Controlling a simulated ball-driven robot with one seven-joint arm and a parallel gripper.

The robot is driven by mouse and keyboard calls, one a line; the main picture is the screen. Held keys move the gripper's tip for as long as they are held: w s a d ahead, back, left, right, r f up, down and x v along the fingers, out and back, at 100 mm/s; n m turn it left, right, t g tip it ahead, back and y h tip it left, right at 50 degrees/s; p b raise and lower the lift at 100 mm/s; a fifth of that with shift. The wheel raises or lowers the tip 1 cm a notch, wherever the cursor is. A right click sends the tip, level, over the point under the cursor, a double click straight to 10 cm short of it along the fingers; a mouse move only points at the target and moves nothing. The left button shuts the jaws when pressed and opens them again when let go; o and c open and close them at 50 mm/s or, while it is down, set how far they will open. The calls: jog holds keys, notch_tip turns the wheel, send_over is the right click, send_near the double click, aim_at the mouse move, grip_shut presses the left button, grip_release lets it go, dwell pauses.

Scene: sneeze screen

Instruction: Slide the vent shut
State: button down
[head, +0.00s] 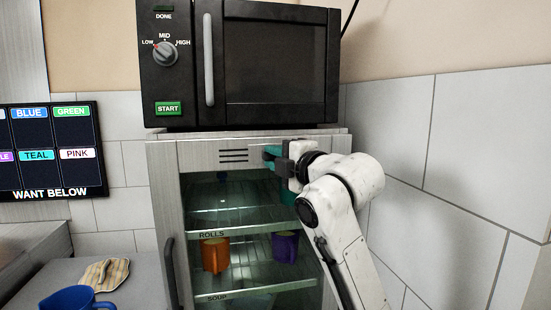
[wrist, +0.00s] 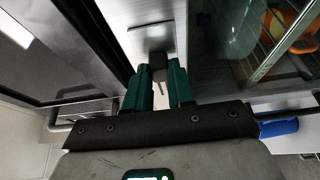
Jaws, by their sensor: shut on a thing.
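The vent (head: 233,156) is a set of dark horizontal slots in the steel strip above the glass-fronted cabinet, below the microwave. The slots show dark in the head view. My gripper (head: 268,154) is at the strip, just right of the slots. In the wrist view its teal fingers (wrist: 159,80) are shut on a small dark knob (wrist: 158,62), which stands on a bright steel plate (wrist: 148,36). The fingers hide the knob in the head view.
The microwave (head: 270,60) stands directly above the strip. The cabinet (head: 163,185) below holds an orange cup (head: 215,256) and a purple cup (head: 285,247) on a shelf. A tiled wall (head: 480,150) is at the right. A blue mug (head: 72,299) is on the lower left counter.

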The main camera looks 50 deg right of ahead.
jog(key=w+a, duration=0.1)
jog(key=a, duration=0.1)
jog(key=w+a, duration=0.1)
jog(key=a, duration=0.1)
jog(key=w+a, duration=0.2)
jog(key=c, duration=1.1)
grip_release()
jog(key=shift+w+a, duration=0.15)
jog(key=shift+o, duration=0.7)
jog(key=shift+s, duration=0.35)
jog(key=b+v, duration=0.1)
jog(key=v, duration=0.9)
